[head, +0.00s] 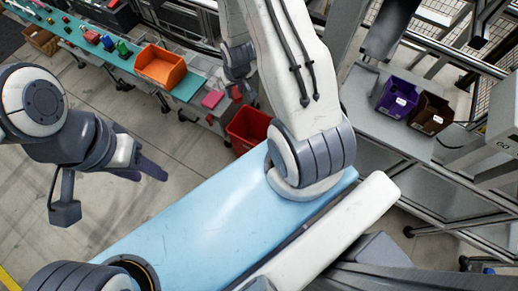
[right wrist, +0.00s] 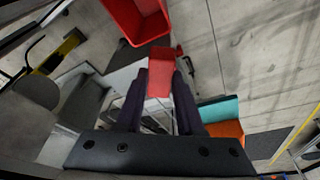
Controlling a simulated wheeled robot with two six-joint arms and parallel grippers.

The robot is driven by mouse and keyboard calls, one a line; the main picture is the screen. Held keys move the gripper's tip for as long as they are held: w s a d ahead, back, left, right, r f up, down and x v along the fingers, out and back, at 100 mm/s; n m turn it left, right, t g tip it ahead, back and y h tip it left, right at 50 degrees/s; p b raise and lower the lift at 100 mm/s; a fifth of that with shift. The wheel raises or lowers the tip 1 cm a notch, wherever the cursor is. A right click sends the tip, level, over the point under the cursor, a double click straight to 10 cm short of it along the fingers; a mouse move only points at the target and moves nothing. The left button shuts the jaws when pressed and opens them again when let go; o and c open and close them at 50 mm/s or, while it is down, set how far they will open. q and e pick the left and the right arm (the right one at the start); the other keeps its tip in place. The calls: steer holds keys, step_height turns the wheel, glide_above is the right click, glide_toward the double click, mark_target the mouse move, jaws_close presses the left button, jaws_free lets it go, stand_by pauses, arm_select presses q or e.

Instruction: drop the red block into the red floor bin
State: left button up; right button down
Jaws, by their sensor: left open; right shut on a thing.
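The red block (right wrist: 159,75) is between the fingers of my right gripper (right wrist: 160,78) in the right wrist view, and the gripper is shut on it. In the head view my right gripper is largely hidden by my own arm. The red floor bin (head: 248,128) stands on the floor at centre in the head view, partly covered by my arm. The bin also shows at the top of the right wrist view (right wrist: 138,20), above and to the left of the block, apart from it in the picture. My left gripper (head: 148,168) is open and empty over bare floor.
A long teal bench (head: 118,59) with several small blocks and an orange bin (head: 160,67) runs along the upper left. A purple bin (head: 397,97) and a brown bin (head: 430,113) stand on a grey shelf at right. The floor at left is clear.

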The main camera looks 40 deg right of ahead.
steer(key=d+f+m+b, duration=0.1)
steer(key=d+f+b, duration=0.3)
steer(key=f+b, duration=0.4)
steer(key=d+f+m+b, duration=0.1)
steer(key=d+f+b, duration=0.3)
steer(key=f+b, duration=0.5)
steer(key=s+d+f+b, duration=0.1)
steer(key=d+f+b, duration=0.3)
steer(key=f+b, duration=0.5)
step_height(320, 180, down, 9)
steer(key=shift+f+m+h, duration=0.2)
steer(key=shift+m+h, duration=0.1)
steer(key=shift+m, duration=0.1)
steer(key=shift+c, duration=2.3)
jaws_free()
steer(key=p+v, duration=0.3)
steer(key=v, duration=0.7)
steer(key=shift+r+p, duration=0.25)
steer(key=shift+p, duration=0.1)
